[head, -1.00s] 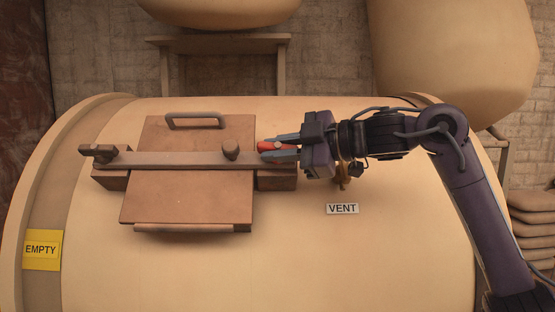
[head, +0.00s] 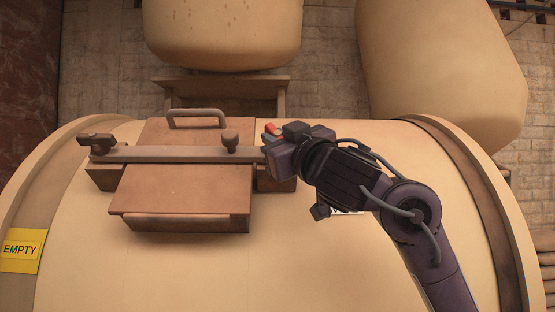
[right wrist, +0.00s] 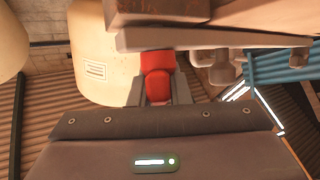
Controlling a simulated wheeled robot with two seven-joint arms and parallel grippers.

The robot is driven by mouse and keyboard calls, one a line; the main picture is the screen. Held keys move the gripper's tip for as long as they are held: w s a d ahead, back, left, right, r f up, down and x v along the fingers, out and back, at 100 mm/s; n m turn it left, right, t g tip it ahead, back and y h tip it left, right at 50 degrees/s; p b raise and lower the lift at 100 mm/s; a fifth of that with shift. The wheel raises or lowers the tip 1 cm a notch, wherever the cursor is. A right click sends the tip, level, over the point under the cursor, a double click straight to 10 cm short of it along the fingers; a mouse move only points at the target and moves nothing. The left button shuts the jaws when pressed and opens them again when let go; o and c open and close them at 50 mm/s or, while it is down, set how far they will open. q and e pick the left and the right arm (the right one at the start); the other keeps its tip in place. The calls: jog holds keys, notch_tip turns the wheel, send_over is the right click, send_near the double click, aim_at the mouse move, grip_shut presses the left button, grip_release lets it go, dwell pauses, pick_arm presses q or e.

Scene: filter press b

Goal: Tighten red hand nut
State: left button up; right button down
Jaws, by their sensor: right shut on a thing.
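The red hand nut (head: 270,128) is at the right end of the metal bar (head: 180,154) that lies across the brown hatch plate (head: 185,188). Only a small red part shows in the head view, past my right gripper. My right gripper (head: 273,136) comes in from the right and is shut on the nut. In the right wrist view the red nut (right wrist: 157,77) sits between the two grey fingers, close under a brown block. Its threads and seat are hidden. My left gripper is in neither view.
A dark knob (head: 230,140) stands on the bar left of my gripper, and a black clamp end (head: 96,141) is at the far left. The hatch has a handle (head: 196,113). A yellow EMPTY label (head: 20,250) is on the tank. The tank's lower front is clear.

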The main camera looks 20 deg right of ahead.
jog(key=m+h+b, duration=0.1)
jog(key=m+h, duration=0.1)
jog(key=m+h+b, duration=0.2)
jog(key=m+t+h+b, duration=0.1)
jog(key=m+h+b, duration=0.1)
jog(key=shift+a+f+h, duration=0.1)
jog(key=shift+f+h, duration=0.25)
jog(key=shift+h, duration=0.05)
jog(key=shift+r+m+h+b, duration=0.25)
jog(key=shift+m+h+b, duration=0.8)
jog(key=shift+m+h, duration=0.3)
jog(key=c, duration=1.4)
grip_release()
jog(key=shift+o, duration=0.2)
jog(key=shift+r, duration=0.1)
